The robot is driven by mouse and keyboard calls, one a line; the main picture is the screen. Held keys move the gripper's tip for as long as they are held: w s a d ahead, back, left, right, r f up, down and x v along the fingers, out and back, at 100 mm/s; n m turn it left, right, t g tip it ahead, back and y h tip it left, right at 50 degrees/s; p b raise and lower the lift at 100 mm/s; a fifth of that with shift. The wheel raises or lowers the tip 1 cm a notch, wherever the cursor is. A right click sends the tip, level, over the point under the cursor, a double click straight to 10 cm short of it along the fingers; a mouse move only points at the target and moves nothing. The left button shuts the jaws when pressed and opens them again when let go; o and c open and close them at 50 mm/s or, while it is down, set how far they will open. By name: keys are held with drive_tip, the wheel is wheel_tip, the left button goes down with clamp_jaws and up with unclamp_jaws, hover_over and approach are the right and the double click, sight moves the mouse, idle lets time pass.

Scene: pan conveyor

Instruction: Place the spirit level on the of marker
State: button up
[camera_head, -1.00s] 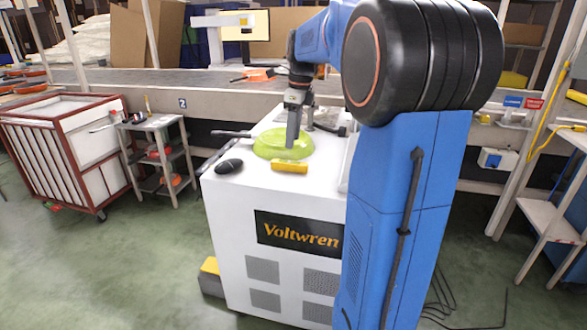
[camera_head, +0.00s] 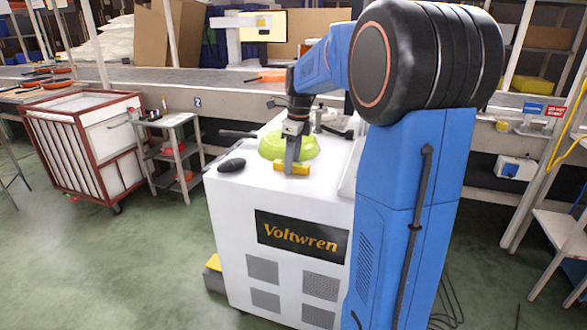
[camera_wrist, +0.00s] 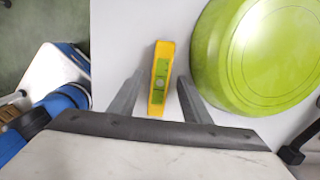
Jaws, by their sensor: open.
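A yellow spirit level (camera_head: 303,169) lies on the white cabinet top (camera_head: 250,185), in front of the green pan (camera_head: 270,146). My gripper (camera_head: 290,171) is low over the spirit level and open. In the wrist view the spirit level (camera_wrist: 158,97), with green windows, points away between the two spread fingers (camera_wrist: 160,78). A gap shows on each side, so the fingers are beside it and do not grip it. I cannot make out the marker for certain.
The upturned green pan (camera_wrist: 260,50) is close to the right finger in the wrist view. A dark oval object (camera_head: 231,165) lies left on the cabinet top. The front left of the top is clear. A conveyor (camera_head: 180,85) runs behind.

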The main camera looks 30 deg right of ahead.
drive_tip(key=shift+c, duration=0.4)
clamp_jaws()
drive_tip(key=shift+r, duration=0.15)
